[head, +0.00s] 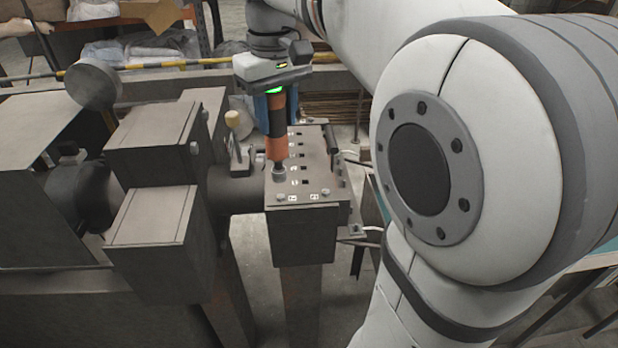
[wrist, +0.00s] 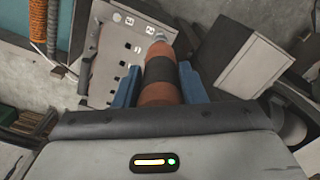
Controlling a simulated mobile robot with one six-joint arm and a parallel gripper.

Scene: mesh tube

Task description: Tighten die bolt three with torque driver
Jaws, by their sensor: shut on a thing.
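My gripper (head: 276,100) is shut on the orange and black torque driver (head: 275,128) and holds it nearly upright, socket down, above the die block (head: 304,202). In the wrist view the driver (wrist: 160,72) lies between two blue fingers (wrist: 160,90). Its grey socket (head: 279,171) is at the left edge of the block's top, beside a printed number. Whether it is seated on a bolt head or just above one cannot be told; any bolt there is hidden. Two silver bolts (head: 281,197) (head: 325,192) show at the block's front edge.
A dark pipe (head: 232,190) joins the block to large grey machine housings (head: 155,225) on the left. A lever with a pale knob (head: 233,118) stands close left of the driver. A round gauge-like disc (head: 93,84) rises at the back left. Small square holes dot the block's top.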

